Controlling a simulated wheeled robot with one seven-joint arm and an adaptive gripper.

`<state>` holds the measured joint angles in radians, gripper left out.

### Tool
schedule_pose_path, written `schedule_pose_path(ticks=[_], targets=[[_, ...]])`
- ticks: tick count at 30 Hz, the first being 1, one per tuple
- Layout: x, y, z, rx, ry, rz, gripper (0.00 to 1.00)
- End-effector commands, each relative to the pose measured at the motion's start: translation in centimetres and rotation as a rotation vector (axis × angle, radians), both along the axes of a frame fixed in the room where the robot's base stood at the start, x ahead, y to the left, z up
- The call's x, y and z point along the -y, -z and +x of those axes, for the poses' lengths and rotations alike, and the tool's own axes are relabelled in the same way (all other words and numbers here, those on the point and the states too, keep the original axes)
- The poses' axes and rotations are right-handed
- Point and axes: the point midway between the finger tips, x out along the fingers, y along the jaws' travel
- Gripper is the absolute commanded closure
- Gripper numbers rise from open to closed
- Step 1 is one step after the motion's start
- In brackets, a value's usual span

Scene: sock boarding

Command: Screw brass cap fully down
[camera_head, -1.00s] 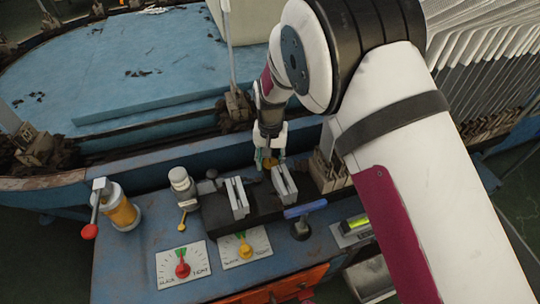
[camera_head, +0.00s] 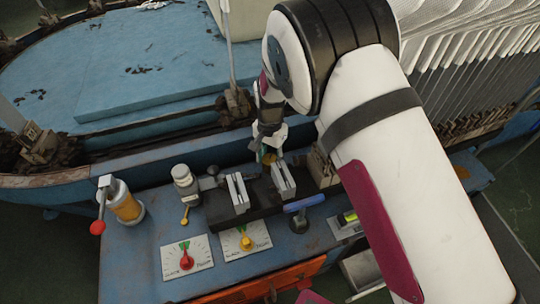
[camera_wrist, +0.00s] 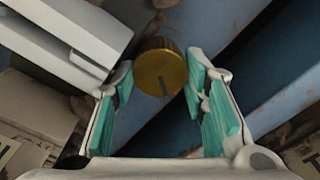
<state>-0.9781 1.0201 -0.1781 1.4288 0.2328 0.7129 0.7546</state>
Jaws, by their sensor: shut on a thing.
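The brass cap (camera_wrist: 160,66) is round with a knurled edge and a dark line on its face. It sits between the green-padded fingertips of my gripper (camera_wrist: 160,78) in the wrist view. My gripper is shut on the cap. In the head view my gripper (camera_head: 268,150) points down just behind the pale vise-like plates, with a little of the cap (camera_head: 269,158) showing between its fingers. The thread under the cap is hidden, so I cannot tell how far down the cap sits.
Pale upright plates (camera_head: 237,192) stand on a dark block close to my gripper. A blue-handled tool (camera_head: 304,204), a red-knobbed lever (camera_head: 97,227), an amber cylinder (camera_head: 127,207) and two dial plates (camera_head: 188,258) are on the blue bench. A blue boat-shaped bed lies behind.

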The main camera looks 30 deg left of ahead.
Motion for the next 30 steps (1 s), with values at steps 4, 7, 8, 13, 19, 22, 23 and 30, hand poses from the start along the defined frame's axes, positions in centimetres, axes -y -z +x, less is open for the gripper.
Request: schedule_pose_path(ticks=[4, 7, 8, 13, 19, 22, 23, 30], targets=[[0.05, 0.15, -0.07, -0.002, 0.000, -0.002, 0.88], [0.05, 0.15, -0.08, -0.002, -0.001, -0.002, 0.88], [0.05, 0.16, -0.08, -0.002, -0.001, -0.002, 0.88], [0.08, 0.13, -0.08, -0.002, -0.001, -0.003, 0.40], [0.19, 0.10, -0.08, -0.003, 0.000, -0.005, 0.40], [0.23, 0.10, -0.07, -0.003, -0.004, -0.006, 0.40], [0.24, 0.11, -0.06, -0.004, -0.010, -0.006, 0.40], [0.25, 0.32, 0.00, -0.004, -0.169, -0.005, 0.40]])
